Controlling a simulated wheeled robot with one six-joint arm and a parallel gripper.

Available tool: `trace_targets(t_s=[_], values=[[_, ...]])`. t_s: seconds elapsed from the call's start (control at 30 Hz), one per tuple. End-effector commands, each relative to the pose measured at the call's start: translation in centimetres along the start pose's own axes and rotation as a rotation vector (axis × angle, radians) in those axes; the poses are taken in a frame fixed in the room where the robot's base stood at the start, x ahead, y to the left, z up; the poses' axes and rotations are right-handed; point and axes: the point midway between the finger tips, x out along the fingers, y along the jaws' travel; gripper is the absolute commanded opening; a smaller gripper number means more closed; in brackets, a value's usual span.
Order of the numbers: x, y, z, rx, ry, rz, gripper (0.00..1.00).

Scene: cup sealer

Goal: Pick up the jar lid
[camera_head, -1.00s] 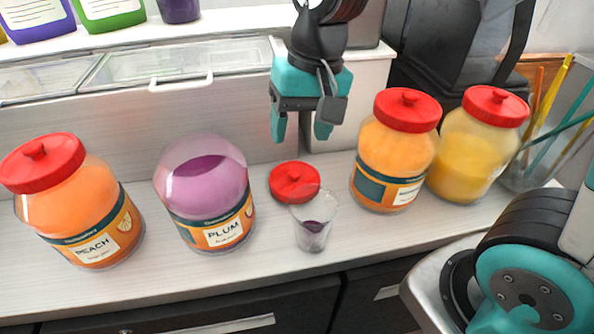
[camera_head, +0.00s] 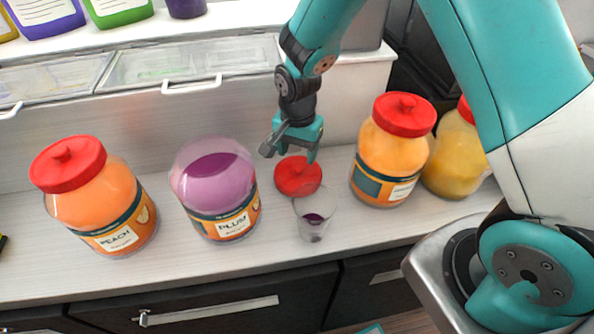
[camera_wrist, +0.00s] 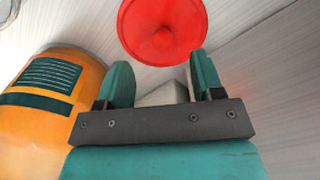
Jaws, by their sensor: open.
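The red jar lid (camera_head: 298,176) lies on the white counter, between the plum jar (camera_head: 215,192) and an orange jar (camera_head: 391,150). The plum jar has no lid on it. My gripper (camera_head: 292,158) is low, just behind and above the lid, with its fingers apart. In the wrist view the lid (camera_wrist: 162,30) shows its round knob and lies just beyond the fingertips of my gripper (camera_wrist: 155,75). Nothing is between the fingers except a view of a pale surface. I cannot tell whether a finger touches the lid.
A clear cup (camera_head: 315,212) with some purple in it stands close in front of the lid. The peach jar (camera_head: 97,200) stands at the left and a yellow jar (camera_head: 456,160) at the right. The back wall is close behind my gripper.

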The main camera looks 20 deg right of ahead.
Motion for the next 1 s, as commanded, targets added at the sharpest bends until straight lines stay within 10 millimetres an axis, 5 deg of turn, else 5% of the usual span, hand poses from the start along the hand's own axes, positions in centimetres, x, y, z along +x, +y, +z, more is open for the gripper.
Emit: trace_targets(t_s=[0.6, 0.87, 1.0], values=[[5.6, -0.2, -0.4, -0.001, -0.001, 0.001, 0.61], [6.0, -0.2, -0.4, -0.001, 0.0, -0.002, 0.61], [5.9, -0.2, -0.4, -0.001, 0.0, -0.001, 0.31]])
